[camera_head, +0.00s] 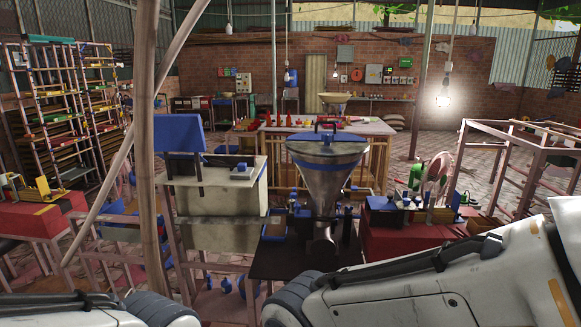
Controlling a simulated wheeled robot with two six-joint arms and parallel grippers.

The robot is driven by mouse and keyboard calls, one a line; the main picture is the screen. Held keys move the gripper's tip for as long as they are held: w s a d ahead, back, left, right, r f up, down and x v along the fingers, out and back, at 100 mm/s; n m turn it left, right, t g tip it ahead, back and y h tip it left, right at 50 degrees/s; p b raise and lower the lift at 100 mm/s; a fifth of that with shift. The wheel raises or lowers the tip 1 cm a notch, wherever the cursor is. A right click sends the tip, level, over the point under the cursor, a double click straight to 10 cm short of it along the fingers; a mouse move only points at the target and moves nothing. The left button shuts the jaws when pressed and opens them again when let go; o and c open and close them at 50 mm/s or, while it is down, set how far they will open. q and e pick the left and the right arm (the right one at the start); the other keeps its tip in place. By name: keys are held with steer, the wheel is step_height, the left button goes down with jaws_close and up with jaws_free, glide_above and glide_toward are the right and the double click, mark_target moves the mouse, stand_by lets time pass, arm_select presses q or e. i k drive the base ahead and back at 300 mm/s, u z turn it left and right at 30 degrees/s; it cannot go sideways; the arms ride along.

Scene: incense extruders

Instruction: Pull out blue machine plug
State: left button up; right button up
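In the head view, a machine with a steel hopper (327,175) and a blue rim stands on a dark table (275,262) in the middle. Left of it is a pale cabinet (215,205) with a blue panel (179,133) above its top. I cannot tell which of these is the blue machine, and I cannot make out a plug or its cord. My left arm shows only at the bottom left edge. My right arm reaches in from the right along the bottom. Neither gripper shows.
A pole stands close in front on the left, with a slanted one across it. A red table (395,238) with small machines is right of the hopper. A pink metal frame (520,165) stands further right. Racks (65,105) line the left. Some brick floor is open further back.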

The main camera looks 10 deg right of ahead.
mark_target(241, 166)
steer(key=u, duration=0.45)
steer(key=i, duration=2.2)
steer(key=z, duration=0.45)
